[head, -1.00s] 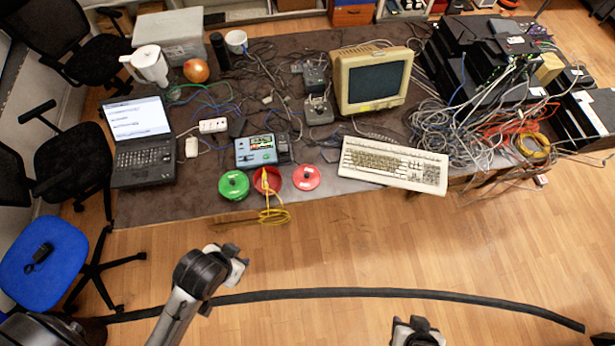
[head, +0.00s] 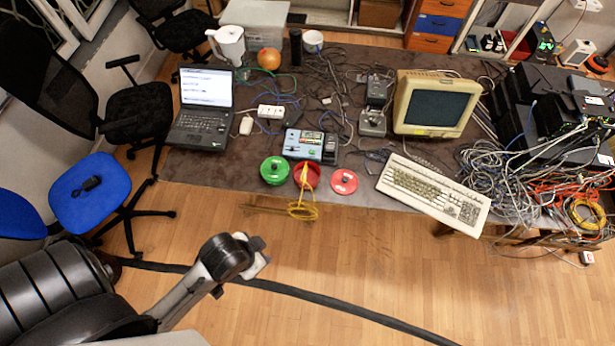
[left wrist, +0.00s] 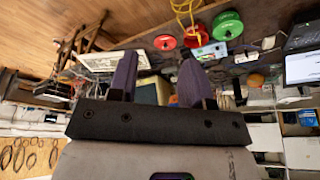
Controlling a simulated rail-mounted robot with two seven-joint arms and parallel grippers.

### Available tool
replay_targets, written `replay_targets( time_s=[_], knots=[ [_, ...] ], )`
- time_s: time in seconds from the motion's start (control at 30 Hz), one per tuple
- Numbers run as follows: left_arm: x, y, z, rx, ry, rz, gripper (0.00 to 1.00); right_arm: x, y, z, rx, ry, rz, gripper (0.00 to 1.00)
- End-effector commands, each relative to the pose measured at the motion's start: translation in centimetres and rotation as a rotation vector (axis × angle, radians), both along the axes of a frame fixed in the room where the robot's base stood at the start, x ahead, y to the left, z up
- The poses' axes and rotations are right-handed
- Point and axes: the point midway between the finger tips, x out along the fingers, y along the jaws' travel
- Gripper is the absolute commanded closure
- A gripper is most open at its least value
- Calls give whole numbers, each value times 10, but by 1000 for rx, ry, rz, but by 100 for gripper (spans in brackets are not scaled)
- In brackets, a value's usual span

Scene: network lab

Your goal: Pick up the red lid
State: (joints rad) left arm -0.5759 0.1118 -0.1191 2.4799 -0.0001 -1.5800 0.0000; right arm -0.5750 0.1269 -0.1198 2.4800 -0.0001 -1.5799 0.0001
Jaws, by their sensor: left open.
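The red lid (head: 344,181) lies flat near the front edge of the table, right of a red container (head: 306,176) with a yellow cable. It also shows in the left wrist view (left wrist: 165,42), beyond the fingers. A green-lidded container (head: 274,170) stands left of the red one. My left gripper (head: 258,254) is in front of the table, over the floor, apart from the lid. In the left wrist view its two fingers (left wrist: 157,78) are spread with nothing between them. My right gripper does not show.
A beige keyboard (head: 432,194) lies right of the lid, with a monitor (head: 436,104) behind it. A blue device (head: 304,145) sits behind the containers. The yellow cable (head: 302,208) hangs over the table edge.

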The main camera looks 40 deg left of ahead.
Motion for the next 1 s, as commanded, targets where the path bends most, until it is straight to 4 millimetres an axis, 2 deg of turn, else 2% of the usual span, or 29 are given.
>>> replay_targets(
  time_s=[0.27, 0.37, 0.6, 0.67, 0.77, 0.87, 1.0],
  knots=[
    [0, 2, 0, 8, 1, -6, 55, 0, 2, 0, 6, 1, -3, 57],
    [-1, 3, 0, 11, 1, -8, 45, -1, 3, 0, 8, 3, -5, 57],
    [-2, 2, -2, 7, 4, -6, 45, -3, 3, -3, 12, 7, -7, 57],
    [4, 1, -5, 6, -9, -5, 45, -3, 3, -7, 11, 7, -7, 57],
    [24, 1, -14, 6, -61, -5, 45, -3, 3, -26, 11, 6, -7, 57],
    [60, 5, -23, 19, -153, -12, 45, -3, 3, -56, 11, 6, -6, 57],
    [120, 15, -26, 68, -322, -41, 45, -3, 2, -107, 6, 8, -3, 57]
  ],
)
